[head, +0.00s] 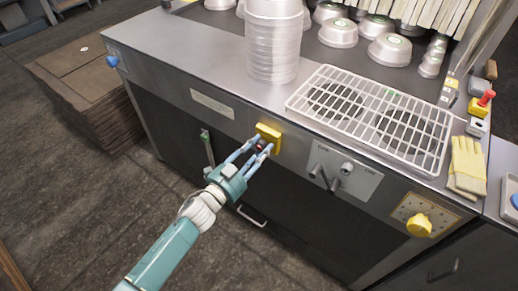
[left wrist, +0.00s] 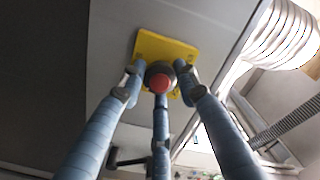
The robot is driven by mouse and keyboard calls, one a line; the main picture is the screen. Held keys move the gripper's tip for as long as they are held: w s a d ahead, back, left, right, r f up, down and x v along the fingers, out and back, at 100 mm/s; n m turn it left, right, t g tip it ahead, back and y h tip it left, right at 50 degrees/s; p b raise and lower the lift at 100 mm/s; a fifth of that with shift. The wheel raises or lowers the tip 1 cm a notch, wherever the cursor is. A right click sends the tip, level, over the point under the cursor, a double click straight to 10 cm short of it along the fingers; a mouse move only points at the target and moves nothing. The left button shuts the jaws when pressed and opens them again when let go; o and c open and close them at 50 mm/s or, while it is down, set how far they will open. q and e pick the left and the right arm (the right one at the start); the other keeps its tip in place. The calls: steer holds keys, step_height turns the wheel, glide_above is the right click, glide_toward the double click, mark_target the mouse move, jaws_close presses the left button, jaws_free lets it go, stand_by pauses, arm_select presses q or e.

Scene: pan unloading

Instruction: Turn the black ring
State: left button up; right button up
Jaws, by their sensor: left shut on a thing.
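A yellow plate (head: 268,135) is on the front of the steel counter, and it also shows in the left wrist view (left wrist: 150,45). A black ring (left wrist: 160,67) sits on this plate around a red button (left wrist: 160,84). In the head view the ring is mostly hidden by the fingers. My left gripper (head: 261,147) has its blue fingers around the ring and is shut on it. The fingers also show in the left wrist view (left wrist: 162,88), on both sides of the ring and below it. My right gripper is not in view.
A stack of metal pans (head: 273,45) and a white wire rack (head: 375,112) stand on the counter above. Levers (head: 325,175) are to the right of the plate, and a yellow knob (head: 419,224) is further right. The floor at left is clear near my arm.

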arm_select(q)
steer(key=shift+r, duration=0.4)
steer(key=o, duration=1.1)
steer(key=shift+o, duration=0.3)
steer(key=shift+f, duration=0.1)
steer(key=shift+s+a+f, duration=0.2)
steer(key=shift+s, duration=0.15)
steer(key=v, duration=1.1)
steer(key=shift+r, duration=0.15)
steer(key=shift+s, duration=0.1)
